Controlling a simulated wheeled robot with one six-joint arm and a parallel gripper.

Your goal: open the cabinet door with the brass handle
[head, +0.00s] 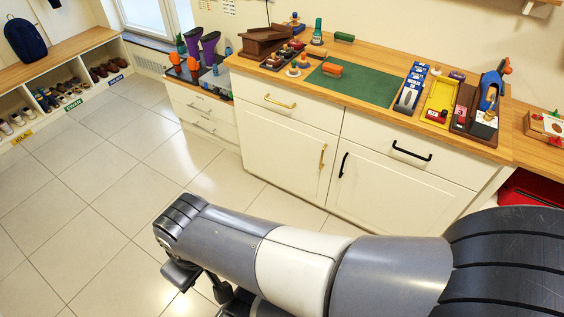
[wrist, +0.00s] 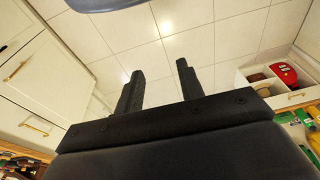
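The white cabinet door (head: 279,151) on the left of the pair stands shut under the counter. Its upright brass handle (head: 322,157) is near the door's right edge. In the wrist view the door (wrist: 50,75) and its brass handle (wrist: 15,71) show at the left edge. My gripper (wrist: 160,80) is open, its two black fingers apart with only floor tiles seen between them. It is away from the handle and touches nothing that I can see. In the head view my arm crosses the foreground and the fingertips cannot be made out clearly.
The neighbouring door (head: 390,190) has an upright black handle (head: 343,165). Above are drawers with a brass handle (head: 280,102) and a black handle (head: 411,152). The wooden counter (head: 370,112) holds several objects. Tiled floor (head: 110,180) is clear on the left; shoe cubbies (head: 50,75) stand beyond.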

